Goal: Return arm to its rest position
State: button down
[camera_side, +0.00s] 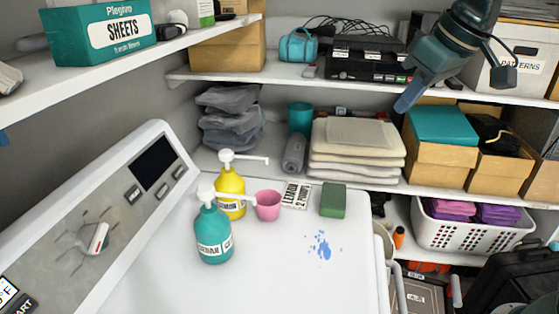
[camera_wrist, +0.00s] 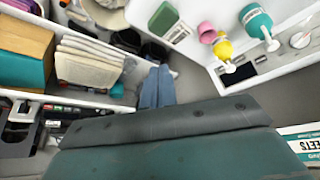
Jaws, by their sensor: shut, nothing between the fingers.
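My gripper (camera_side: 408,97) hangs at the upper right of the side view, in front of the shelves, with its bluish fingers pointing down and left. Its fingers are together and hold nothing. In the wrist view my gripper (camera_wrist: 157,85) shows as two blue-grey fingers side by side at the centre, above the dark teal wrist body. It is apart from the white machine top and well above it. Its fingertips appear close to the folded towels and the teal-topped box in the side view, but the exact gap cannot be told.
A teal pump bottle (camera_side: 213,236), yellow pump bottle (camera_side: 230,190), pink cup (camera_side: 268,205) and green sponge (camera_side: 333,200) stand on the white machine top (camera_side: 270,280), with a blue spill (camera_side: 322,246). Folded towels (camera_side: 355,150), a black device (camera_side: 370,60) and a patterns box (camera_side: 515,65) fill the shelves.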

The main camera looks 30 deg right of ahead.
jog(key=s+d+f, duration=0.2)
jog(key=s+f, duration=0.3)
jog(key=s, duration=0.2)
jog(key=s+d+f+m, duration=0.1)
jog(key=s+f, duration=0.3)
jog(key=s, duration=0.4)
jog(key=shift+s+d+f, duration=0.25)
jog(key=shift+d+f, duration=0.15)
jog(key=shift+d, duration=0.3)
